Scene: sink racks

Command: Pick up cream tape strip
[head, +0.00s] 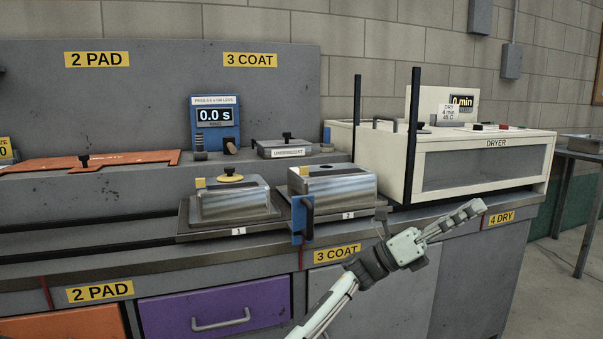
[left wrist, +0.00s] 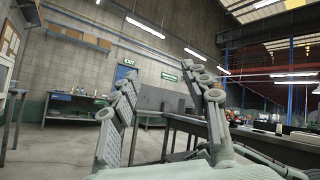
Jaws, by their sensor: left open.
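I cannot make out a cream tape strip in either view. My left gripper (head: 462,216) reaches in from the bottom of the head view. It points right, in front of the bench edge below the dryer (head: 485,170), and nothing shows between its fingers. In the left wrist view, the same gripper (left wrist: 158,95) has its two fingers spread apart, with only the distant room behind the gap. My right gripper is in neither view.
Metal box 1 (head: 234,205) and metal box 2 (head: 335,188) stand on the bench. An orange pad (head: 120,160) lies at left. A purple drawer (head: 215,312) is below. In the left wrist view, a far table (left wrist: 75,102) carries small items. Open floor shows at right.

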